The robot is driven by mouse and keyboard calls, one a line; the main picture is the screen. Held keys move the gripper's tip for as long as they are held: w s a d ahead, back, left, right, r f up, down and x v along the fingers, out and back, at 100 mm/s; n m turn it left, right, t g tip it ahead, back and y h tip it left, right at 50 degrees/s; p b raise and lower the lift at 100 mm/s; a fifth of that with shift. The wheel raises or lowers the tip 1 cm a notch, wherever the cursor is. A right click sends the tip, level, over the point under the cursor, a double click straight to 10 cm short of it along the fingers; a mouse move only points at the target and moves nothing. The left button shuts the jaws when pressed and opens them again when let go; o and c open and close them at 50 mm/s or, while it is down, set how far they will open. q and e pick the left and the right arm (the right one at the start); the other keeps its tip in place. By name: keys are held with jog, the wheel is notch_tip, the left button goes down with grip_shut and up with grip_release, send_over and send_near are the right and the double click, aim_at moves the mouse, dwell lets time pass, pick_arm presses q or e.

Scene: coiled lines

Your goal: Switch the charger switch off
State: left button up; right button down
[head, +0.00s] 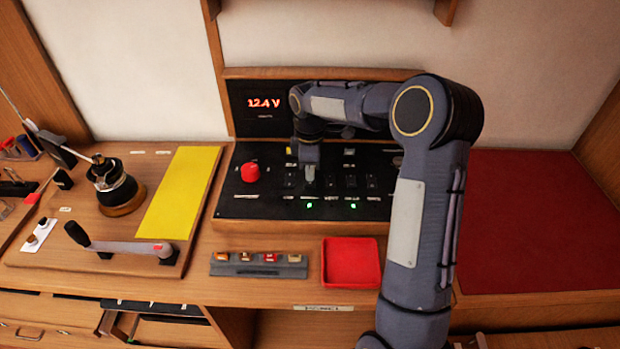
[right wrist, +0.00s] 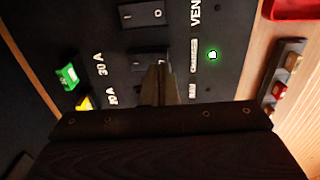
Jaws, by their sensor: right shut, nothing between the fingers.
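The black switch panel (head: 235,200) stands at the back of the desk, with rows of small rocker switches. My right gripper (head: 310,174) is shut and empty, pointing down at the left part of the switch rows. In the right wrist view its closed fingertips (right wrist: 158,75) are at a black rocker switch (right wrist: 148,60), which they partly cover. I cannot tell whether they touch it or which way it is tipped. The label beside it is too small to read. A green lamp (right wrist: 212,55) is lit near that label. My left gripper is not in view.
A red knob (head: 250,172) stands up left of the switches. A display (head: 264,104) reads 12.4 V. A fuse strip (head: 258,265) and a red tray (head: 350,263) lie in front. Another rocker (right wrist: 143,13), marked I and O, is beside the fingers. A crank handle (head: 120,246) lies left.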

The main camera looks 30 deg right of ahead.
jog(key=shift+f+b, duration=0.6)
jog(key=shift+f, duration=0.35)
dwell(0.7)
notch_tip(320, 180, up, 7)
jog(key=p, duration=0.6)
jog(key=shift+r, duration=0.1)
dwell(0.4)
jog(key=s+a+r+m+t+y, duration=0.1)
jog(key=s+a+r+m, duration=0.15)
jog(key=s, duration=0.45)
jog(key=s+a+r+m+t+y, duration=0.1)
jog(key=s+a+r+m+t, duration=0.2)
jog(key=s, duration=0.4)
jog(key=s+a+r+m, duration=0.2)
jog(key=s+r+m, duration=0.15)
jog(key=s, duration=0.35)
jog(key=s+a+f+m+t+y, duration=0.1)
jog(key=s+a+m, duration=0.3)
jog(key=s, duration=0.4)
jog(key=shift+f+t+y, duration=0.3)
jog(key=shift+f+y, duration=0.1)
jog(key=shift+f, duration=0.1)
